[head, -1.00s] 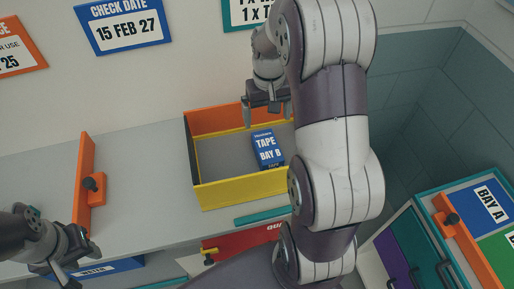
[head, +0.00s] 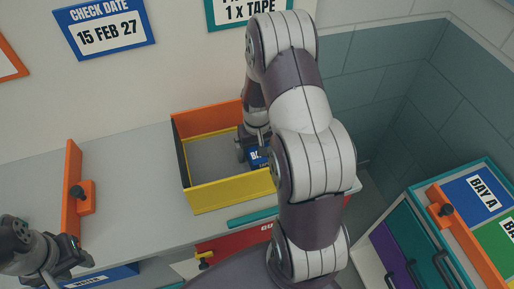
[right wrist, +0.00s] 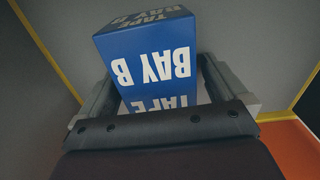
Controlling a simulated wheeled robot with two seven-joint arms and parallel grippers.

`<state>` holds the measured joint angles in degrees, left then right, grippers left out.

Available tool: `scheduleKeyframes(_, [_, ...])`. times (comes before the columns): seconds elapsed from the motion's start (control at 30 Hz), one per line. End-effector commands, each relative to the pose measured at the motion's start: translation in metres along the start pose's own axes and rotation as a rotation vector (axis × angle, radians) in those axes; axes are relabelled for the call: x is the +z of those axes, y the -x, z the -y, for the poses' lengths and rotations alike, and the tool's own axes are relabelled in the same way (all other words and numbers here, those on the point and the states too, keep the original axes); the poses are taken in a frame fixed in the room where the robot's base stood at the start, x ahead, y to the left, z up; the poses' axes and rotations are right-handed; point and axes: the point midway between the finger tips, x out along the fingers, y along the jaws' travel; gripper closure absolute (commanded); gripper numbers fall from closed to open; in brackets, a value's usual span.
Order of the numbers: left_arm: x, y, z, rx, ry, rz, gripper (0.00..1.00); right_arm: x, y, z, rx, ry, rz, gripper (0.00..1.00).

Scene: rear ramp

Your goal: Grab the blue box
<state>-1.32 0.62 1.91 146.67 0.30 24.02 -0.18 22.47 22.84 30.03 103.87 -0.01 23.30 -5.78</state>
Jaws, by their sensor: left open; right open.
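The blue box (head: 257,157), lettered "TAPE BAY B", stands in a tray with yellow, orange and dark walls (head: 231,193). In the head view my right gripper (head: 254,152) is down inside the tray at the box and hides much of it. In the right wrist view the blue box (right wrist: 152,62) stands between the two open fingers of my right gripper (right wrist: 160,95), one on each side. I cannot tell whether the fingers touch it. My left gripper (head: 72,268) is open and empty at the lower left, away from the tray.
The tray sits on a grey counter (head: 130,170) against the wall. A teal strip (head: 250,217) lies in front. A cabinet with a "BAY A" label (head: 484,195) is at the right.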

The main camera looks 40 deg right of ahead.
Motion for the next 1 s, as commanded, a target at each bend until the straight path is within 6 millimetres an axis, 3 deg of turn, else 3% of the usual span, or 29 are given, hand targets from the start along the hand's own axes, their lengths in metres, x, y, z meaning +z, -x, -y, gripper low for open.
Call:
scheduleKeyframes(0.17, [0.0, 0.0, 0.0, 0.0, 0.0, 0.0, 0.57, 0.0, -0.001, 0.0, 0.0, 0.0, -0.001, 0.01])
scheduleKeyframes(0.37, [0.0, 0.0, 0.0, 0.0, 0.0, 0.0, 0.57, 0.0, 0.0, 0.0, 0.0, -0.001, -0.001, 0.63])
scheduleKeyframes(0.67, [0.0, -0.001, 0.0, 0.0, 0.0, 0.0, 0.57, -0.001, 0.005, 0.0, 0.0, -0.001, -0.004, 0.64])
scheduleKeyframes(1.0, [0.001, -0.01, 0.0, 0.0, 0.0, 0.0, 0.57, -0.002, 0.082, 0.0, 0.001, 0.0, -0.006, 0.64])
